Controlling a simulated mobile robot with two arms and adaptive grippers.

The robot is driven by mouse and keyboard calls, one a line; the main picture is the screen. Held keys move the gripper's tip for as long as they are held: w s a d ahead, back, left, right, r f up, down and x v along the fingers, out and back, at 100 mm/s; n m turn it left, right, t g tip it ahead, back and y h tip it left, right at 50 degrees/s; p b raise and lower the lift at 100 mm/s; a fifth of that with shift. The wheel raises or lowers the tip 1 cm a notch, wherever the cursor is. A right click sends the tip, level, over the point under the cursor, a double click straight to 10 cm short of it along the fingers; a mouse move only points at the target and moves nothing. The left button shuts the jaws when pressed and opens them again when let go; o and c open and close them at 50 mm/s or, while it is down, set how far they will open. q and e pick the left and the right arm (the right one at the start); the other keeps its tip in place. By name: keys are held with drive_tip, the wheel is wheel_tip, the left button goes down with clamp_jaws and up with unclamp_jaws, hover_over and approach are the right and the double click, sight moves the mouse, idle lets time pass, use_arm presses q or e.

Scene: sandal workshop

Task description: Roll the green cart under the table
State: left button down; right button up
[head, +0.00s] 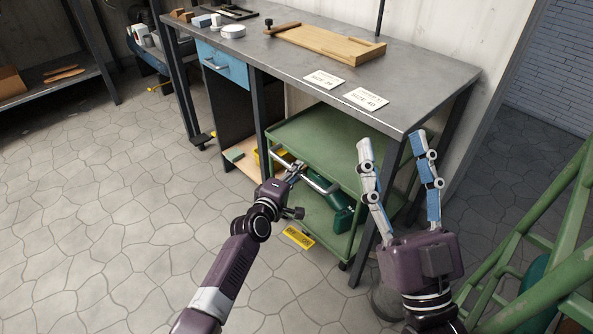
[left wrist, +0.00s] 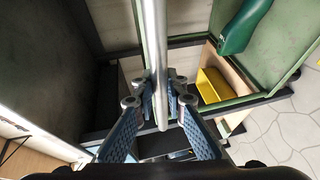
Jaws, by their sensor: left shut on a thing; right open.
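The green cart (head: 312,128) stands with most of its top shelf under the grey metal table (head: 290,62). Its near edge and silver handle bar stick out past the table's front. My left gripper (head: 294,171) is shut on the handle bar. In the left wrist view the handle (left wrist: 153,45) runs between the fingers of the left gripper (left wrist: 158,92). A dark green object (head: 338,214) sits on the cart's lower shelf. My right gripper (head: 391,140) is open and empty, raised near the table's right front corner.
Table legs flank the cart, with a blue drawer (head: 222,64) to the left. A yellow bin (head: 268,158) is beside the cart. A yellow marker (head: 299,237) lies on the floor. A green frame (head: 548,238) stands at right. The floor at left is clear.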

use_arm(q)
drive_tip(key=shift+d, duration=0.1)
drive_tip(key=c, duration=1.9)
unclamp_jaws()
drive_tip(key=shift+c, duration=0.2)
drive_tip(key=shift+s, duration=0.1)
drive_tip(key=v, duration=1.2)
